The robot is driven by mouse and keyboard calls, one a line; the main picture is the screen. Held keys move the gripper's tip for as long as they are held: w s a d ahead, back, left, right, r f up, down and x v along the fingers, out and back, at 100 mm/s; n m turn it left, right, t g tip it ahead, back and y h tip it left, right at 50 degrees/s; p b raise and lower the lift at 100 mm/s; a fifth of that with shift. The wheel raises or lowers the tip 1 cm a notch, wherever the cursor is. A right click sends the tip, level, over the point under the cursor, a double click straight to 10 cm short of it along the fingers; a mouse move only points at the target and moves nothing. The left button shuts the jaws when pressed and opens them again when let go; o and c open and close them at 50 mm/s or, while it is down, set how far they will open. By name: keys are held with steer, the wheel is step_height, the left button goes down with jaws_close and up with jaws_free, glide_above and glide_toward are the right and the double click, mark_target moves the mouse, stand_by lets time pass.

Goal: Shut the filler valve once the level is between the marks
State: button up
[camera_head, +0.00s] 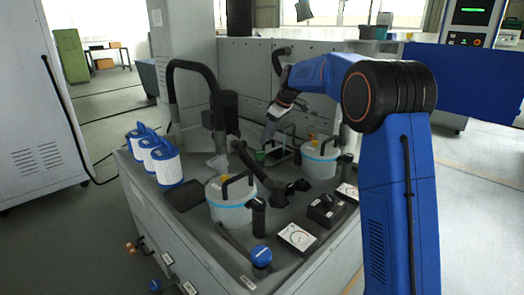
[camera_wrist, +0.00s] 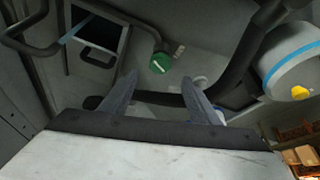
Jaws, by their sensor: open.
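A round green valve knob (camera_wrist: 160,63) with a pale mark on its face sits at the end of a dark pipe in the wrist view. It is small and partly hidden in the head view (camera_head: 260,155). My gripper (camera_wrist: 161,80) is open and empty, its fingers pointing towards the knob without visibly touching it. In the head view my gripper (camera_head: 274,116) hangs over the bench's far part. A dark square-framed basin (camera_wrist: 98,32) with a blue line across it lies left of the knob. I cannot make out level marks there.
Two pale canisters with blue bands, one near (camera_head: 229,212) and one far (camera_head: 319,167), stand on the bench among hoses. White filters (camera_head: 163,166) stand at the left. A blue knob (camera_head: 260,255) and a dial (camera_head: 296,237) are at the front.

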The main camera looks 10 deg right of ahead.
mark_target(260, 152)
steer(key=x, duration=0.8)
steer(key=shift+a+f, duration=0.1)
steer(key=shift+f, duration=0.1)
steer(key=c, duration=1.1)
